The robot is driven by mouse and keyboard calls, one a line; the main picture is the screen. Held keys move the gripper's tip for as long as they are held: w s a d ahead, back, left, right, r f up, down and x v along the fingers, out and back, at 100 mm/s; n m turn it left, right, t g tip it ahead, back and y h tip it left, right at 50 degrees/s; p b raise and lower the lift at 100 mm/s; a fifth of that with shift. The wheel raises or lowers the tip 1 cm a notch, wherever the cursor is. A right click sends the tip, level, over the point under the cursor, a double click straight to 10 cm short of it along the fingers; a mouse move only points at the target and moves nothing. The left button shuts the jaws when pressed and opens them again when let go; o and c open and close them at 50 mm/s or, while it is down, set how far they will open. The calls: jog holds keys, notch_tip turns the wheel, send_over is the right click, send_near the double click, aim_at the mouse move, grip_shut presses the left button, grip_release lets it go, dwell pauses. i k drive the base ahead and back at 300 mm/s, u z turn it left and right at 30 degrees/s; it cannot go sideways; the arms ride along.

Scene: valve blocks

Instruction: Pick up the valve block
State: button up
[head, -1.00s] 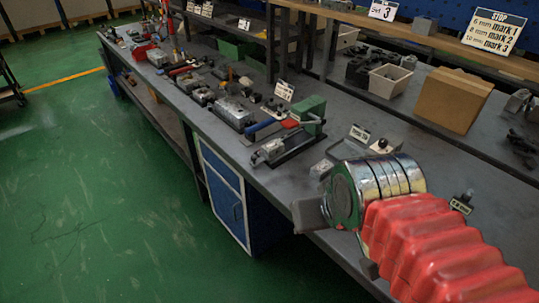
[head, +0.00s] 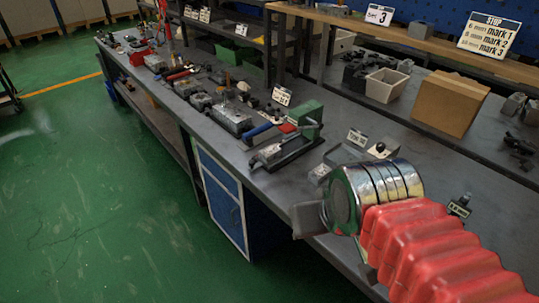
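My red-sleeved arm comes in from the lower right and ends in a shiny metal wrist. My gripper (head: 309,219) shows as a grey finger part at the wrist's left, over the bench's front edge. The rest of it is hidden, so its opening and any hold cannot be told. Several grey metal blocks lie on the dark workbench. One larger block (head: 232,120) sits left of the green clamp fixture (head: 309,117). A smaller grey piece (head: 268,153) lies at the fixture's front end. I cannot tell for sure which is the valve block.
The long workbench (head: 345,118) has tools and parts crowded along its left length. A cardboard box (head: 450,102) and a pale bin (head: 386,85) stand at the back right. A blue cabinet (head: 222,197) is under the bench. The green floor (head: 95,190) at left is clear.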

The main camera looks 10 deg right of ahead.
aim_at(268, 154)
jog(key=u, duration=0.4)
jog(key=i, duration=0.8)
jog(key=u, duration=1.95)
